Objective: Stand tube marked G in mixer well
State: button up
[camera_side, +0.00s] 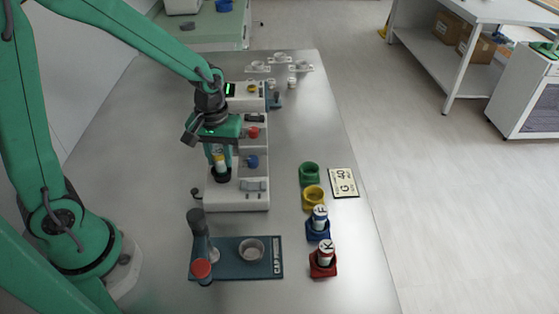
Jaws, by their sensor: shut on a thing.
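My gripper (219,150) points down over the white mixer (240,201) and is shut on a tube with a yellow band (220,160). No letter can be read on this tube from here. The tube is upright, and its lower end is at the dark round mixer well (222,177). I cannot tell whether it rests on the bottom of the well or is still held up in it. The gripper fingers hide part of the tube. A card marked G 40 (343,183) lies on the table to the right.
A green holder (309,175) and a yellow holder (313,197) stand empty. Tube F (320,218) stands in a blue holder, tube K (326,254) in a red one. A cap plate (226,268) with a dish and post lies in front. More devices stand behind the mixer.

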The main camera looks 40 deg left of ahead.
aim_at(218, 151)
jog(key=shift+f, duration=0.6)
dwell(0.3)
jog(key=o, duration=0.7)
jog(key=shift+r, duration=0.1)
jog(key=shift+r, duration=5.4)
jog(key=shift+s+r, duration=0.3)
jog(key=shift+r, duration=0.1)
jog(key=shift+s+a+r+m+t, duration=0.25)
jog(key=shift+s+r+m+t, duration=0.85)
jog(key=shift+s, duration=0.6)
jog(key=shift+s+a+r+m+t, duration=0.25)
jog(key=shift+s+r+m+t, duration=0.75)
jog(key=shift+s, duration=0.7)
jog(key=shift+s+a+r+m+t, duration=0.25)
jog(key=shift+s+r+m+t, duration=0.55)
jog(key=shift+s+m, duration=0.7)
